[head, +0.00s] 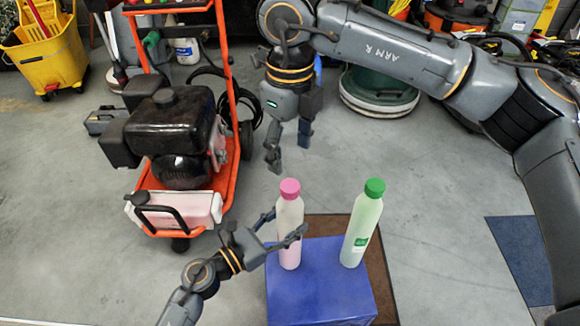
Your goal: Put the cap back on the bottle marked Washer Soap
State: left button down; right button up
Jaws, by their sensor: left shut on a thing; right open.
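A pale bottle with pinkish contents (288,256) stands upright on a blue box (318,295), with a pink cap (290,188) at its top. My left gripper (284,228) is shut on this bottle around its middle. A pale green bottle (364,222) stands upright to its right on the same box, with a green cap (375,187) on top and a green label. Label writing is too small to read, so I cannot tell which is Washer Soap. My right gripper (289,153) is open and empty, pointing down above and behind the pink-capped bottle.
An orange-framed machine with a black engine (175,125) stands at the left. A yellow mop bucket (50,60) is at the far left. A round green machine (380,95) stands behind the box. A brown mat (378,275) lies under the box.

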jog(key=shift+r, duration=1.6)
pick_arm(q)
jog(key=shift+c, duration=2.1)
grip_release()
jog(key=v, duration=1.2)
